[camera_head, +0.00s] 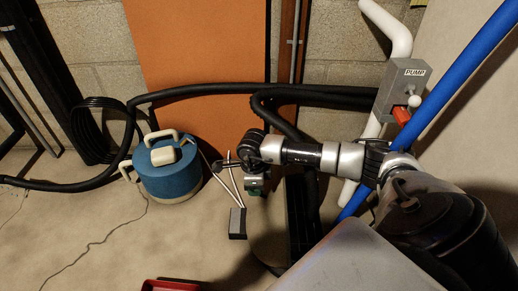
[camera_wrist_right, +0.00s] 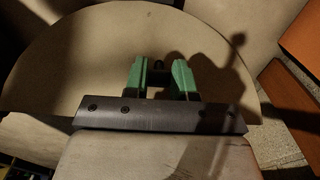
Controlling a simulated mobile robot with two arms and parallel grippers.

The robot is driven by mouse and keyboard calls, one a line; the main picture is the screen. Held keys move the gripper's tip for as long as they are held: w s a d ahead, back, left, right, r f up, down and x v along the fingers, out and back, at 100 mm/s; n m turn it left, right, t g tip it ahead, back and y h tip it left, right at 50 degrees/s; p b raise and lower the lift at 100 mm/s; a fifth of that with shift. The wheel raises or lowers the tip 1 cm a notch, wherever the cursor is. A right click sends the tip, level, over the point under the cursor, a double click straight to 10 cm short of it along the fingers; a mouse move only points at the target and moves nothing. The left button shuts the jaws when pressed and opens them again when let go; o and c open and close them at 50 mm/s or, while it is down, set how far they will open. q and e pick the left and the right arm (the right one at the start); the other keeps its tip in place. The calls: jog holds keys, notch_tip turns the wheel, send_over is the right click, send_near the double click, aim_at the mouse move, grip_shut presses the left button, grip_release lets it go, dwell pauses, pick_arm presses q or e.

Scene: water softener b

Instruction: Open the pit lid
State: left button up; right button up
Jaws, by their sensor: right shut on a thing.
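The pit lid (camera_wrist_right: 75,60) is a round beige disc that fills most of the right wrist view. Its rim stands out against the surroundings there. My right gripper (camera_wrist_right: 162,75), with green fingers, is over the lid and shut on a small dark handle (camera_wrist_right: 159,67) between the fingers. In the head view my right gripper (camera_head: 256,186) is low, near the middle, and its arm comes in from the right. The lid is largely hidden or hard to make out there. I cannot tell whether the lid is raised. My left gripper is not in view.
A blue canister (camera_head: 170,172) with cream handles stands left of my arm. Black hoses (camera_head: 220,90) run along the wall. A pump switch box (camera_head: 399,85) with a red part and a blue pipe (camera_head: 455,75) are at the right. A red tray (camera_head: 170,285) lies at the bottom edge.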

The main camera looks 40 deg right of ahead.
jog(key=shift+w+a+r, duration=0.2)
jog(key=shift+w+a, duration=0.3)
jog(key=shift+a, duration=0.1)
jog(key=shift+w+a+r, duration=0.15)
jog(key=shift+w+a, duration=0.35)
jog(key=shift+a, duration=0.05)
jog(key=shift+w+a+f+b, duration=0.1)
jog(key=shift+w+a+b, duration=0.3)
jog(key=shift+w+a, duration=1.05)
jog(key=shift+s+a, duration=0.1)
jog(key=shift+s, duration=0.05)
